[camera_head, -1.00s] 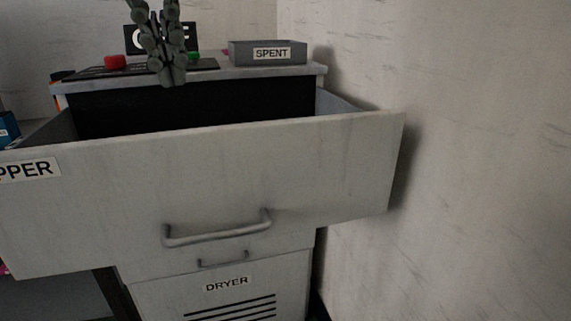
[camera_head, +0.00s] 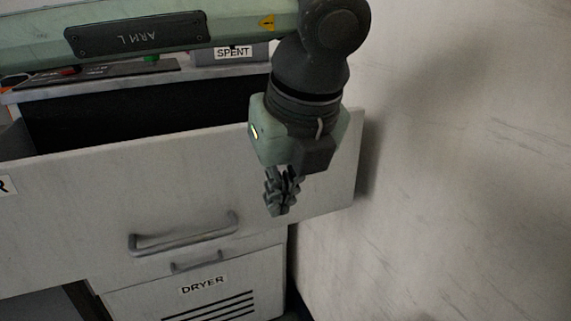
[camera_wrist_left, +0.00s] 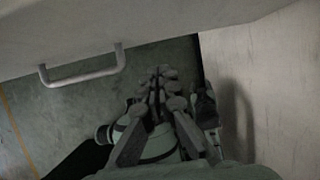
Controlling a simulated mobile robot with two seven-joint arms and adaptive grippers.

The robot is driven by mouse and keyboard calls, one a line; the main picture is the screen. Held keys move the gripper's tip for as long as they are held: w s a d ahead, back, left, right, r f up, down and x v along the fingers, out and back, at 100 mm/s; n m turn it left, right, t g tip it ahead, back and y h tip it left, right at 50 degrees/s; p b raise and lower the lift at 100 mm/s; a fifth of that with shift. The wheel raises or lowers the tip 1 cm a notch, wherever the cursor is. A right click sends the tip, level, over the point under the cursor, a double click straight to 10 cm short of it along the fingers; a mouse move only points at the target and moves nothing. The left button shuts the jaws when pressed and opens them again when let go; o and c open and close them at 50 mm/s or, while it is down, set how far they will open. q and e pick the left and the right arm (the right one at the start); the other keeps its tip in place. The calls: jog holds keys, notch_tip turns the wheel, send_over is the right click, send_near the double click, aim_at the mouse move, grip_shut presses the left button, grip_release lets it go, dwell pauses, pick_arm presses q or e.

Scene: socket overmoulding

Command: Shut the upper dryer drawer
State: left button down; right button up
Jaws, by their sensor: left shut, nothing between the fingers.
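The upper dryer drawer (camera_head: 90,215) stands pulled out, its dark inside open at the top. Its bar handle (camera_head: 185,238) is on the front panel; the handle also shows in the left wrist view (camera_wrist_left: 82,75). My left gripper (camera_head: 281,210) is shut and empty. It points down in front of the right part of the drawer front, to the right of the handle. In the left wrist view the shut fingers (camera_wrist_left: 160,75) show below the drawer front; I cannot tell whether they touch it. My right gripper is not in view.
A lower front with a small handle (camera_head: 196,262) and a DRYER label (camera_head: 203,285) is below. A wall (camera_head: 470,170) stands close on the right. A grey SPENT tray (camera_head: 232,57) sits on top, partly behind my left arm.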

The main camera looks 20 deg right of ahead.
pick_arm(q)
jog(key=shift+w+p, duration=0.5)
jog(key=shift+w, duration=1.55)
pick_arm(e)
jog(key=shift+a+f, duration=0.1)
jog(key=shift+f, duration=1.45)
